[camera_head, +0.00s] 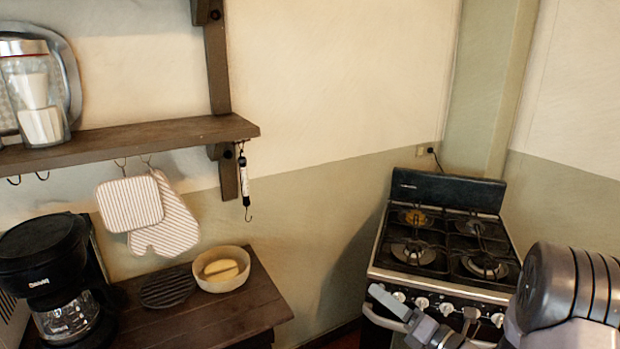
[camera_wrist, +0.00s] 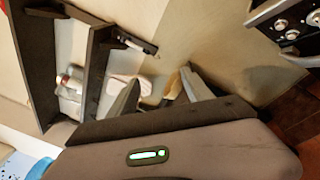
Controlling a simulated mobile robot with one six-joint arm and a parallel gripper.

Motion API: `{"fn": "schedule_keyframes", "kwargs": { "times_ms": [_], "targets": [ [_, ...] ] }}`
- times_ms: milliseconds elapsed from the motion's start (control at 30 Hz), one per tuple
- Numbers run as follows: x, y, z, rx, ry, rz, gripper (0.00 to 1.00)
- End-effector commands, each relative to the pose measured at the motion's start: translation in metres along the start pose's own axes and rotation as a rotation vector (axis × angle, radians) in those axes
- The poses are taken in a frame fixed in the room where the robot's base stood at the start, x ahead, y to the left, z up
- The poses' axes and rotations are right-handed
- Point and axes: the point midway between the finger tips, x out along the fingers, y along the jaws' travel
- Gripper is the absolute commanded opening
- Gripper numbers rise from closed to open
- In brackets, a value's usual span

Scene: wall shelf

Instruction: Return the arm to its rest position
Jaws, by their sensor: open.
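My gripper (camera_wrist: 160,77) shows in the wrist view with its two grey fingers spread apart and nothing held between them. In the head view, my gripper (camera_head: 423,304) is at the lower right, in front of the stove (camera_head: 447,190), with my arm coming in from the right edge. I cannot tell from the picture how far it is from the stove front.
A dark wall shelf (camera_head: 150,136) carries a glass jar (camera_head: 35,95); striped pot holders (camera_head: 130,204) hang below. A wooden table (camera_head: 235,312) holds a bowl (camera_head: 240,284) with yellow contents, a dark trivet (camera_head: 166,289) and a coffee maker (camera_head: 45,256).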

Motion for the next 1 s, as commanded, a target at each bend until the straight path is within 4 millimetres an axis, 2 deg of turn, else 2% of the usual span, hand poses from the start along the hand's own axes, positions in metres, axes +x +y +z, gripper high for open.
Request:
{"fn": "schedule_keyframes", "kwargs": {
  "times_ms": [33,67,100,167,200,233,300,400,500,633,667,1000],
  "targets": [
    [0.012,0.050,-0.016,-0.145,0.135,0.072,0.58],
    [0.015,0.079,-0.031,-0.246,0.227,0.118,0.58],
    [0.014,0.116,-0.053,-0.396,0.350,0.184,0.58],
    [0.001,0.168,-0.091,-0.659,0.544,0.295,0.58],
    [-0.018,0.197,-0.117,-0.872,0.680,0.379,0.58],
    [-0.035,0.213,-0.134,-1.039,0.776,0.443,0.58],
    [-0.078,0.234,-0.160,-1.438,0.974,0.581,0.58],
    [-0.130,0.237,-0.165,-1.974,1.183,0.732,0.58],
    [-0.158,0.235,-0.148,-2.384,1.310,0.813,0.58],
    [-0.172,0.236,-0.130,-2.660,1.389,0.846,0.58],
    [-0.173,0.236,-0.128,2.684,-1.395,-0.846,0.58],
    [-0.173,0.236,-0.127,2.671,-1.387,-0.839,0.58]
  ]
}}
